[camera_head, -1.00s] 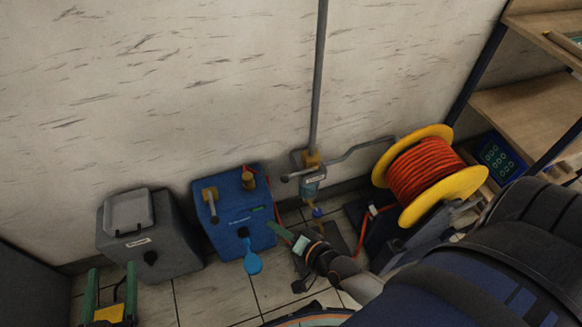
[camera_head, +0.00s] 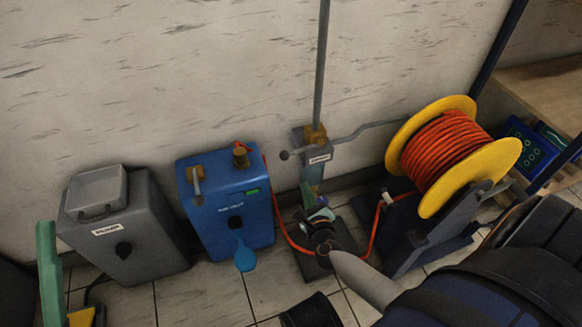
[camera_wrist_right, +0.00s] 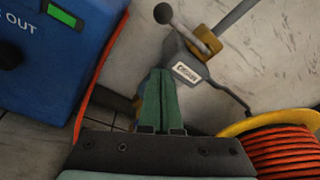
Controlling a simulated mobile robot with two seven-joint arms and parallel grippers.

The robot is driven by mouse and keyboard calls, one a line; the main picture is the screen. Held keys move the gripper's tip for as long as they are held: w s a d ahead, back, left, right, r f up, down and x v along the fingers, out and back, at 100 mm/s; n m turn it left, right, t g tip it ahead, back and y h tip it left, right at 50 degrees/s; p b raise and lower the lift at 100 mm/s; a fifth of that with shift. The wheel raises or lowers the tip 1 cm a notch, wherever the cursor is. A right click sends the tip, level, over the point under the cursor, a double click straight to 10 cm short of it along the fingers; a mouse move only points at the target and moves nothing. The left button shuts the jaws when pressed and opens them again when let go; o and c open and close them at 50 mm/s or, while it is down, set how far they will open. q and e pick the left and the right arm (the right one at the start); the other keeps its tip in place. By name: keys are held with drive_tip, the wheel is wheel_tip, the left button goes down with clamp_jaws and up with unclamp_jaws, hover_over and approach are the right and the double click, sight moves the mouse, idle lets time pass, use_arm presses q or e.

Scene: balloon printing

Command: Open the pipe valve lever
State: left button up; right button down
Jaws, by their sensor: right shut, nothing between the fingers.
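The pipe valve lever (camera_head: 298,153) is a grey bar with a round knob pointing left from the labelled valve (camera_head: 318,159) on the wall pipe. In the right wrist view the lever (camera_wrist_right: 174,25) rises up-left above the labelled valve body (camera_wrist_right: 187,75). My right gripper (camera_head: 308,191) is just below the valve; its green fingers (camera_wrist_right: 160,73) are shut together and empty. They overlap the valve's lower part in view; contact cannot be told. My left gripper (camera_head: 72,270) is partly cut off at the lower left, away from the valve, its fingers apart.
A blue machine (camera_head: 232,222) stands left of the valve, with a grey box (camera_head: 122,240) farther left. A yellow reel of orange hose (camera_head: 450,150) stands close on the right. An orange hose (camera_head: 285,231) runs along the floor. The wall above the machines is bare.

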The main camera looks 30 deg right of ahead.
sight(302, 150)
drive_tip(key=b+x, duration=0.4)
drive_tip(key=x, duration=0.6)
drive_tip(key=shift+a+r+p, duration=0.6)
drive_tip(key=shift+r+p, duration=0.05)
drive_tip(key=shift+r, duration=0.2)
drive_tip(key=shift+a+r+p, duration=0.6)
drive_tip(key=shift+r, duration=0.25)
drive_tip(key=shift+r, duration=0.2)
drive_tip(key=shift+r+m+p, duration=0.15)
drive_tip(key=shift+m+p, duration=0.15)
drive_tip(key=shift+p, duration=0.05)
